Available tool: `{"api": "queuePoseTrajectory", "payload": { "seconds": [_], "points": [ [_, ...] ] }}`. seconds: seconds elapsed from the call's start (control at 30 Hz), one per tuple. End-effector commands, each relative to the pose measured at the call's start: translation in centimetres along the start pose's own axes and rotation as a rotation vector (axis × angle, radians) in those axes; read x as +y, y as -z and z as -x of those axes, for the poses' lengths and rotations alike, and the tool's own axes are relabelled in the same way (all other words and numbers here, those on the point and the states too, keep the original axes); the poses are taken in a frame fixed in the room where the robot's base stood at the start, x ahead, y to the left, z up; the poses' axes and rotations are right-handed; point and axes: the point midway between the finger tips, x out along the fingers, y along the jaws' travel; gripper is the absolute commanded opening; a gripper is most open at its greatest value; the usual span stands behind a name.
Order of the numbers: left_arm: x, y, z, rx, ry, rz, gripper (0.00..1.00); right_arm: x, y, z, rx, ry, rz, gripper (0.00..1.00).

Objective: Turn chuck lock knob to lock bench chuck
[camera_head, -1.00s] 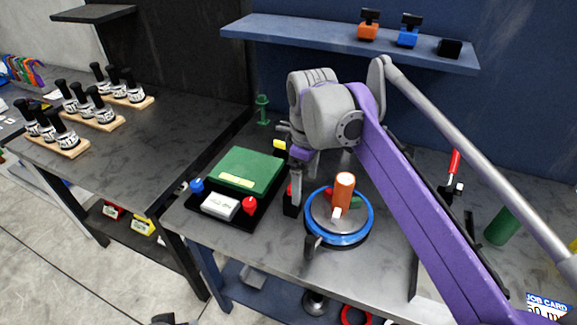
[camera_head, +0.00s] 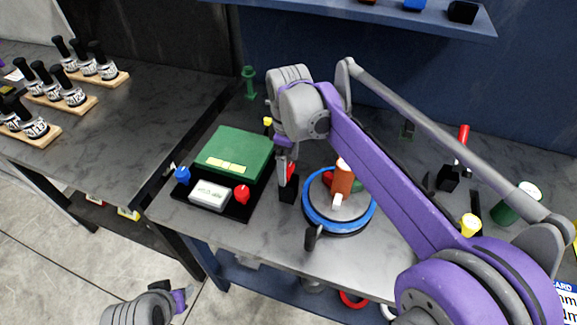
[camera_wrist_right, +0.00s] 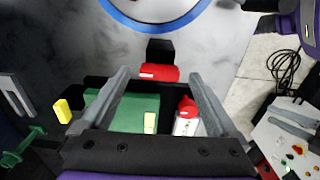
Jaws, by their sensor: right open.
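The bench chuck is a grey disc with a blue ring (camera_head: 360,215), holding an upright orange cylinder (camera_head: 343,180) between coloured jaws. Left of it stands a black block (camera_head: 288,190) with a red knob on top, which I take as the chuck lock knob; the gripper partly hides it in the head view. In the right wrist view the red knob (camera_wrist_right: 158,73) has a white mark and lies between the fingertips. My right gripper (camera_head: 286,158) is open just above the knob; contact cannot be told. My left arm's end (camera_head: 150,305) is low, away from the bench; its fingers are unclear.
A black tray (camera_head: 240,212) left of the knob holds a green box (camera_head: 233,153), a white block (camera_head: 209,195), and red and blue knobs. A dark handle (camera_head: 311,238) juts from the chuck's front. A red-handled clamp (camera_head: 455,160) and green cylinder (camera_head: 517,203) stand right.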

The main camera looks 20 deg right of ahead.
Motion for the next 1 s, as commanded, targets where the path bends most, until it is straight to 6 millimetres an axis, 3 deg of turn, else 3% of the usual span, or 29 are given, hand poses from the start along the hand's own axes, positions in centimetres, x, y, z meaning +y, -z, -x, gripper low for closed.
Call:
{"api": "queuePoseTrajectory", "payload": {
  "seconds": [0.13,0.43,0.9,1.0],
  "points": [
    [0.0,-0.06,-0.07,0.0,0.0,0.0,0.5,0.0,-0.02,-1.06,0.0,0.0,0.0,0.95],
    [0.0,-0.05,-0.06,0.0,0.0,0.0,0.5,0.0,-0.01,-1.24,0.0,0.0,0.0,0.95],
    [0.0,-0.06,-0.06,0.0,0.0,0.0,0.5,0.0,-0.01,-1.21,0.0,0.0,0.0,0.1],
    [0.0,-0.05,-0.06,0.0,0.0,0.0,0.5,0.01,-0.01,-1.21,0.0,0.0,-0.002,0.09]
  ]
}}
